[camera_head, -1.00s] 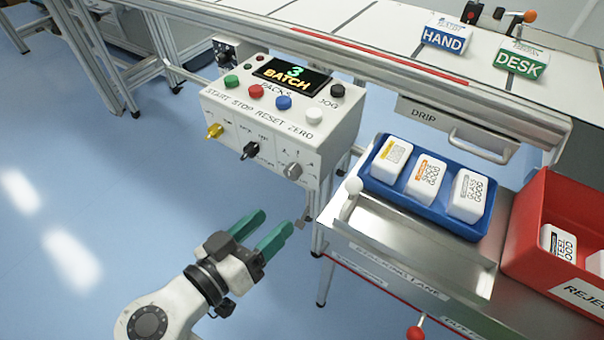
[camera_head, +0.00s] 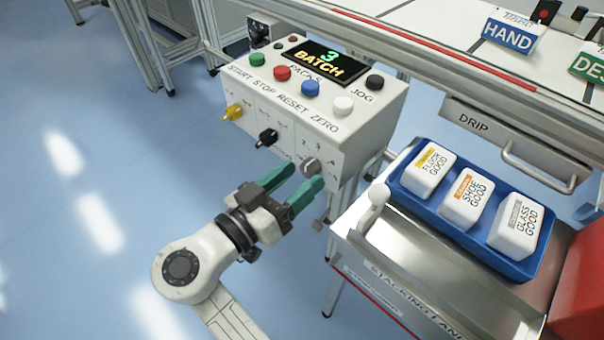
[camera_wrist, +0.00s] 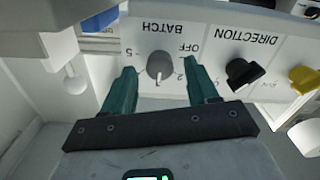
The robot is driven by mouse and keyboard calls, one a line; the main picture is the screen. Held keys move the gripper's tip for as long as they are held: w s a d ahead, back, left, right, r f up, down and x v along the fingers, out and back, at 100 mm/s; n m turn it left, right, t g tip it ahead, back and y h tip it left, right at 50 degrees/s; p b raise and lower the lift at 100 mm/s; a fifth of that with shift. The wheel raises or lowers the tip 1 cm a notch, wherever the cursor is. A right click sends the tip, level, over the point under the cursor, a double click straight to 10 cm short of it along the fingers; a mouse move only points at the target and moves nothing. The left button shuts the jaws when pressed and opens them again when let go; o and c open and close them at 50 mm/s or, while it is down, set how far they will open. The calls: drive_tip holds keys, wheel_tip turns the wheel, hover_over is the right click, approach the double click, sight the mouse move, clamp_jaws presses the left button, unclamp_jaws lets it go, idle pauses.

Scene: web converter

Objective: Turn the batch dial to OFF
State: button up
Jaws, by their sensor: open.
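The batch dial is a round grey knob (camera_head: 311,167) at the right end of the control box's front face. In the wrist view the dial (camera_wrist: 160,65) appears upside down under the label BATCH, with OFF and numbers around it. Its exact pointer setting is hard to tell. My gripper (camera_head: 303,176) is open, its two green fingers reaching to the dial. In the wrist view the gripper's fingers (camera_wrist: 160,69) stand one on each side of the dial, with gaps visible; contact is not clear.
A black direction knob (camera_head: 267,137) and a yellow knob (camera_head: 234,112) sit left of the dial. Coloured buttons line the box top. A steel stacking lane (camera_head: 425,255) with a white-knobbed lever (camera_head: 378,194) and a blue tray (camera_head: 402,196) of white packs stand to the right.

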drive_tip(key=shift+x, duration=0.85)
drive_tip(key=c, duration=1.1)
